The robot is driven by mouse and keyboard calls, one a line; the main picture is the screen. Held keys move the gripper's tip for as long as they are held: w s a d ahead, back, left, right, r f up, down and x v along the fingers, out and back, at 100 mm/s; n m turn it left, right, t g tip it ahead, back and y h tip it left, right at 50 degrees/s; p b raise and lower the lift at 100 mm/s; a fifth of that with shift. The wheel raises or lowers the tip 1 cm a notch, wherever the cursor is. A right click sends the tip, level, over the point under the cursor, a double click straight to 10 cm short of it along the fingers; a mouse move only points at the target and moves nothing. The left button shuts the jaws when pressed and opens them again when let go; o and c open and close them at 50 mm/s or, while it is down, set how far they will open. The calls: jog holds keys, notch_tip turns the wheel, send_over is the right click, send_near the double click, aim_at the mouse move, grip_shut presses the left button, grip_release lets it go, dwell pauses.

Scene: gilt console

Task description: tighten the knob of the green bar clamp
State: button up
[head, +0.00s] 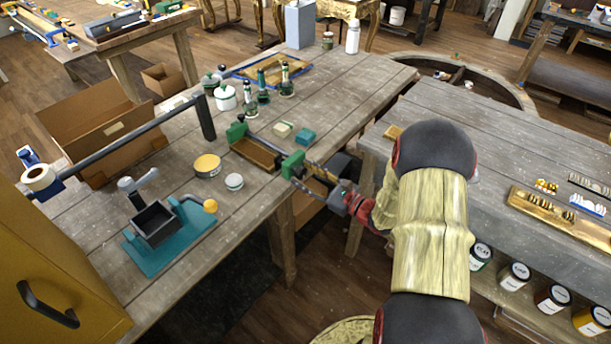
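The green bar clamp lies across the right edge of the wooden workbench, with one green jaw (237,131) farther back and the other green jaw (292,164) near the edge. A brown and gilt piece (256,153) sits between the jaws. The clamp's dark bar or screw runs past the bench edge towards my gripper (330,192). My gripper is over the gap between the two benches, at the clamp's outer end. The knob is not clearly visible there; my gripper and wrist crowd it. I cannot tell whether the fingers are open, shut or touching the knob.
The workbench (125,265) also holds a teal vise-like fixture (170,240), a yellow-lidded tin (207,165), a white-lidded jar (234,181), green bottles (262,85) and small blocks (304,136). A second bench (520,160) stands right of my arm.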

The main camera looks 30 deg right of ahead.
jog(key=c, duration=0.9)
jog(key=shift+p, duration=0.3)
